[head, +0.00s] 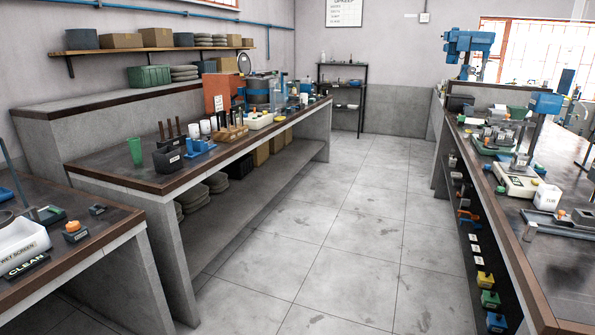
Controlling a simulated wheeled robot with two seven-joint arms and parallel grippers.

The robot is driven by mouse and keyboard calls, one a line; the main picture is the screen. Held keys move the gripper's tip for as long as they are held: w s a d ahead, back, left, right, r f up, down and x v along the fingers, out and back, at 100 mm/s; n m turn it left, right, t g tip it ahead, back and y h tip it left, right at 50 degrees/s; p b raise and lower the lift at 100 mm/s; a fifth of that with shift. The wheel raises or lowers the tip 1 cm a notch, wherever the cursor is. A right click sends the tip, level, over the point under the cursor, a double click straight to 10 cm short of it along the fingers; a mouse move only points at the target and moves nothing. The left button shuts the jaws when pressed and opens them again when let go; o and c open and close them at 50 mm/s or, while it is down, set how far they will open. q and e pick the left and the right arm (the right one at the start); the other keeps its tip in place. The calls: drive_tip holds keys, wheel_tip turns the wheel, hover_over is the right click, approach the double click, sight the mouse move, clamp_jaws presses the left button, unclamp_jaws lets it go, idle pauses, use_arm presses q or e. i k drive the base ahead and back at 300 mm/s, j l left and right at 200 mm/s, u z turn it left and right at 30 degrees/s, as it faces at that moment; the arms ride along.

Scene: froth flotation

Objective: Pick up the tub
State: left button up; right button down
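Several white containers could be the tub; I cannot tell which one is meant. A white open-topped container (25,247) marked "WET SCREEN" stands on the near left bench, cut by the picture's left edge. A small white tub (547,198) stands upright on the right bench. A shallow white container (259,122) sits on the long left bench, behind a wooden rack. Neither of my grippers shows in the head view, and nothing is seen held.
A clear tiled floor aisle (345,235) runs between the benches. The long left bench (120,178) holds a green cup (135,150), racks and equipment. The right bench (530,262) carries machines, with coloured blocks along its front. A dark shelf unit (341,97) stands at the back.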

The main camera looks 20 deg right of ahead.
sight(547, 198)
drive_tip(key=i+l+z, duration=0.2)
drive_tip(key=i+z, duration=0.55)
drive_tip(key=z, duration=0.15)
drive_tip(key=i+z, duration=0.4)
drive_tip(key=i+j+z, duration=0.25)
drive_tip(key=z, duration=0.2)
drive_tip(key=i, duration=0.15)
